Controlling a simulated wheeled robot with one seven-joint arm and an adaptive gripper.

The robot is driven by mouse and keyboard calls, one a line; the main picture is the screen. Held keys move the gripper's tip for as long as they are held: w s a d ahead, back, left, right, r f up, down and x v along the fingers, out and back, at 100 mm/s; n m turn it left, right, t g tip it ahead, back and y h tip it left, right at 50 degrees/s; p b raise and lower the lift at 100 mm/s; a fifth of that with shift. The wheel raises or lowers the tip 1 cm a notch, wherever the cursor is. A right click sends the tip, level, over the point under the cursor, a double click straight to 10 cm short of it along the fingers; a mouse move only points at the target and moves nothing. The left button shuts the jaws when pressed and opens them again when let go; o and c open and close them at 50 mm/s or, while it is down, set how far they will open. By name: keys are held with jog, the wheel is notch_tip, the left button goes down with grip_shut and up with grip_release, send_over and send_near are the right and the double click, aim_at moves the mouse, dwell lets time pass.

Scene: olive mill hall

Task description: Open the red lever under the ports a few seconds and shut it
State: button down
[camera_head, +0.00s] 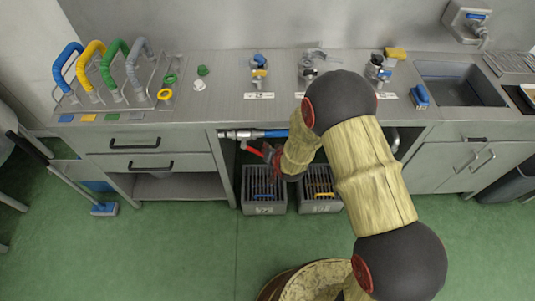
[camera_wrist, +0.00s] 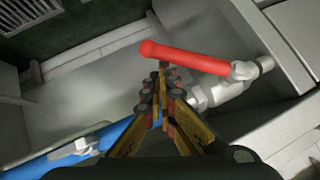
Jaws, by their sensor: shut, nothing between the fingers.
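The red lever (camera_wrist: 195,58) runs from a steel valve (camera_wrist: 222,92) to a rounded free end in the wrist view. It stands at an angle to the pipe. In the head view the red lever (camera_head: 252,149) shows under the bench, partly hidden by my gripper. My gripper (camera_wrist: 163,88) is shut and empty, with its fingertips close to the lever's free half; I cannot tell whether they touch it. In the head view my gripper (camera_head: 271,155) is under the bench edge. The ports (camera_head: 259,72) stand on the steel top above, with labels in front.
A blue pipe (camera_wrist: 110,135) joins the valve at the lower left. Two grey crates (camera_head: 264,198) (camera_head: 320,198) stand on the floor below. Drawers (camera_head: 150,150) are left and a cupboard (camera_head: 470,158) is right.

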jog(key=shift+a+f+m+y+b, duration=0.1)
jog(key=shift+f+m+y+b, duration=0.2)
jog(key=shift+f+y+b, duration=0.45)
jog(key=shift+a+f, duration=0.25)
jog(key=shift+f, duration=0.1)
jog(key=shift+a+f+b, duration=0.55)
jog(key=shift+a+f, duration=0.45)
jog(key=shift+f, duration=0.25)
jog(key=shift+a+f, duration=0.6)
jog(key=shift+a, duration=0.35)
jog(key=shift+f, duration=0.1)
